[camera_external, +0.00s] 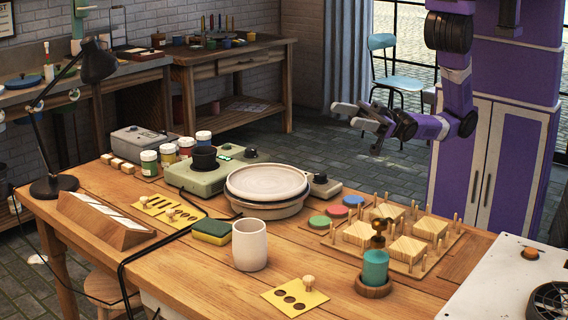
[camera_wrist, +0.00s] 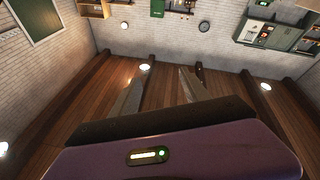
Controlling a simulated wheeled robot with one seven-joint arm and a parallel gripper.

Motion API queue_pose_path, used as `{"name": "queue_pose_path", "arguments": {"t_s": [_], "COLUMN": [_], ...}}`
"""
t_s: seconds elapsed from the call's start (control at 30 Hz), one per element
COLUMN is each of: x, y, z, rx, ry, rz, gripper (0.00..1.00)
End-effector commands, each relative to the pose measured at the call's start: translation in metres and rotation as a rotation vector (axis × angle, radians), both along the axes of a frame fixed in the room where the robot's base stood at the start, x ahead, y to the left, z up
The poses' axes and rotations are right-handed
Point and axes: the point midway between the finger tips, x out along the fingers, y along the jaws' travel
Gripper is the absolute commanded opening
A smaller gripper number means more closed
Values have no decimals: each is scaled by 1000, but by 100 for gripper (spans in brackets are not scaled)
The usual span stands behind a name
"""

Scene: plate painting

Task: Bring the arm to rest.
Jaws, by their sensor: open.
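My gripper (camera_external: 362,118) is at the upper middle of the external view, held in the air beyond the far side of the wooden table (camera_external: 190,270). Its two fingers point left and stand apart, with nothing between them. In the wrist view my gripper (camera_wrist: 160,92) shows its two fingers spread, with only ceiling and walls behind them. My purple arm reaches from the column at the right of the external view, bent at the elbow. The gripper touches nothing.
The table holds a plate on a round turntable (camera_external: 267,184), a white cup (camera_external: 249,245), a teal bottle (camera_external: 375,268), wooden blocks on a pegged board (camera_external: 411,250) and a black lamp (camera_external: 98,62). A blue chair (camera_external: 398,84) stands behind the gripper. The air around the gripper is free.

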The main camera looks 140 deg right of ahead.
Motion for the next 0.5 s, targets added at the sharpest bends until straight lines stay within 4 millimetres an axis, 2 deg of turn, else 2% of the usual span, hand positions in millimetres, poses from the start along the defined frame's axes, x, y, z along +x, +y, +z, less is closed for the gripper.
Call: {"name": "queue_pose_path", "arguments": {"t_s": [0.03, 0.2, 0.4, 0.5], "x": [-13, -59, -121, -149], "y": [13, 51, 88, 100], "z": [-18, -64, -115, -133], "rx": [22, 128, 271, 315], "ry": [45, 175, 368, 455], "rz": [28, 104, 137, 138], "gripper": [54, 54, 54, 54]}}
